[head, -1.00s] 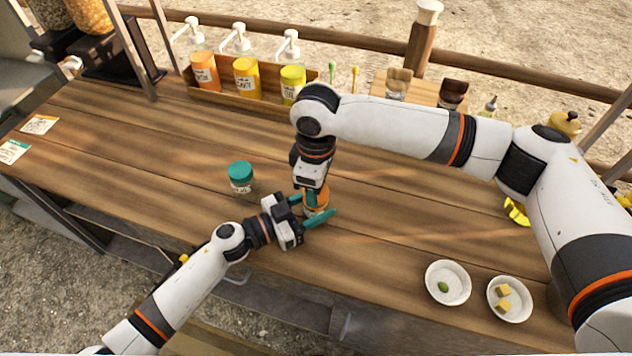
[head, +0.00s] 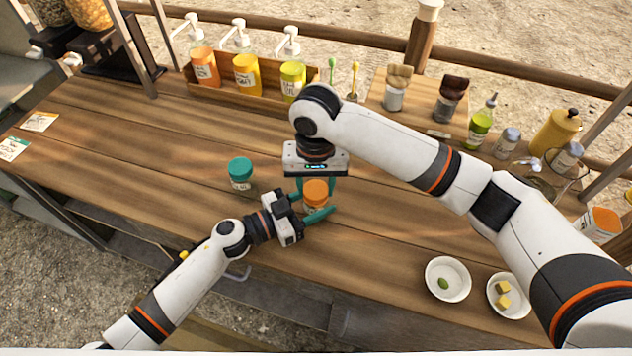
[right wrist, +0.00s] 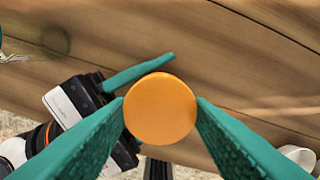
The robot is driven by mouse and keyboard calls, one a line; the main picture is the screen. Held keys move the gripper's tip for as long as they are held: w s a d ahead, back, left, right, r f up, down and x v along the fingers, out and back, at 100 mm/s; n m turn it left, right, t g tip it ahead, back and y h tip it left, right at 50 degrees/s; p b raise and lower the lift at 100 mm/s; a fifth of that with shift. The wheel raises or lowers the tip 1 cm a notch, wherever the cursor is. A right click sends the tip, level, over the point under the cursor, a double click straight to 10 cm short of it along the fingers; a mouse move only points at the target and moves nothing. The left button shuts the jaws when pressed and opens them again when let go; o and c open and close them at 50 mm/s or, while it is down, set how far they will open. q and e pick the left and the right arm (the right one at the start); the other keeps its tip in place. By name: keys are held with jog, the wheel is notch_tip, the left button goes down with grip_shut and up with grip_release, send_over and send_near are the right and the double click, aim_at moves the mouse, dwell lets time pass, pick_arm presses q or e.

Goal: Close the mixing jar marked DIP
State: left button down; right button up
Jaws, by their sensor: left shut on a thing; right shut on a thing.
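A small jar with an orange lid (head: 315,188) stands on the wooden counter; its label is mostly hidden, so I cannot read the marking. My left gripper (head: 312,206) is shut around the jar's body from the left. My right gripper (head: 316,184) comes from above and is shut on the orange lid. In the right wrist view the round lid (right wrist: 160,108) sits between the two teal fingers, touching both. The lid is on top of the jar; how tightly it sits cannot be told. A second jar with a teal lid (head: 240,173) stands apart to the left.
A wooden rack (head: 230,93) of pump bottles stands at the back. Two white bowls, one with a green piece (head: 461,272) and one with yellow cubes (head: 521,283), are at the front right. Brushes, bottles and a yellow canister (head: 556,133) crowd the back right.

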jog(key=m, duration=0.5)
jog(key=shift+s+a+m, duration=0.1)
jog(key=shift+m, duration=0.3)
jog(key=m, duration=1.5)
jog(key=shift+m, duration=0.3)
jog(key=o, duration=1)
jog(key=shift+r, duration=2.2)
